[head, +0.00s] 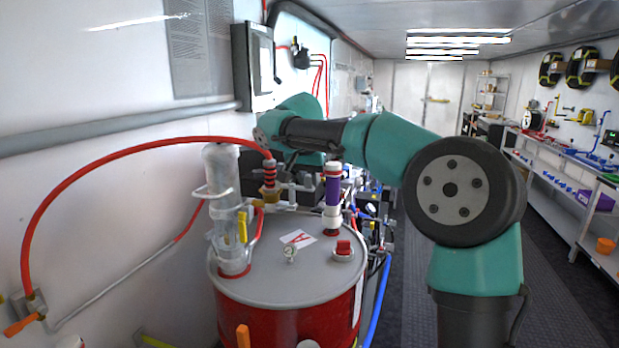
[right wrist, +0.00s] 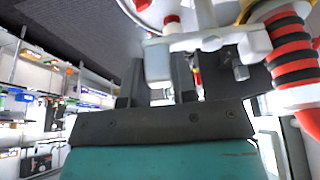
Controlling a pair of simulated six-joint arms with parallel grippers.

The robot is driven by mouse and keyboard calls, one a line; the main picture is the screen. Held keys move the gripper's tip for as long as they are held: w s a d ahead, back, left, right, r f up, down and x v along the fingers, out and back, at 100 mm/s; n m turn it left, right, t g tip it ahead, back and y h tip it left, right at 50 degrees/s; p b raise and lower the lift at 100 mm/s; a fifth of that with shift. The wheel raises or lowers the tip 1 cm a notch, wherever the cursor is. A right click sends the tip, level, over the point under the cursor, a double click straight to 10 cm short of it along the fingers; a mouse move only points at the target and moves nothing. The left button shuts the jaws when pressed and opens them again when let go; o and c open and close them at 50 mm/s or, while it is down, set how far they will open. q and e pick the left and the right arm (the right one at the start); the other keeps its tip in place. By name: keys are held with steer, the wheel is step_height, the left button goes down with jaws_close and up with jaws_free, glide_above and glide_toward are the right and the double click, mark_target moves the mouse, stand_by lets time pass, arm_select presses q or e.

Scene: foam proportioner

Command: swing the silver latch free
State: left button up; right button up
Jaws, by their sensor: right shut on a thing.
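The silver latch (right wrist: 158,62) is a pale metal bar with a block end at the fittings on top of the red drum (head: 285,316). In the right wrist view it sits between the two dark fingers of my right gripper (right wrist: 158,82), which is shut on it. In the head view my right arm reaches in over the drum from the right. The right gripper there is mostly hidden behind the pipe fittings (head: 299,187), so the grip shows only in the wrist view. My left gripper is not in view.
A red hose (head: 90,177) arches from the wall to a black-and-red banded coupling (head: 269,174). A clear cylinder (head: 222,175) and a purple-banded tube (head: 333,190) stand upright on the drum, close around the latch. The aisle (head: 415,290) at right is clear.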

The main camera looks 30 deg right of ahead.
steer(key=shift+c, duration=0.6)
steer(key=shift+w+d+n+t+y, duration=0.15)
steer(key=shift+w+d+n, duration=0.05)
steer(key=shift+n, duration=0.4)
steer(key=shift+w+d+n+t+y, duration=0.15)
steer(key=shift+w+d+n, duration=0.05)
steer(key=shift+n, duration=0.4)
steer(key=shift+w+d+n+t+y, duration=0.15)
steer(key=shift+w+n+y, duration=0.6)
steer(key=shift+n, duration=1.1)
steer(key=shift+w+d+n+t+y, duration=0.1)
steer(key=shift+w+n+y, duration=0.65)
steer(key=shift+n, duration=1.05)
steer(key=shift+w+d+n+t+y, duration=0.15)
steer(key=shift+w+n+y, duration=0.55)
steer(key=shift+n, duration=1.15)
steer(key=shift+w+a, duration=0.1)
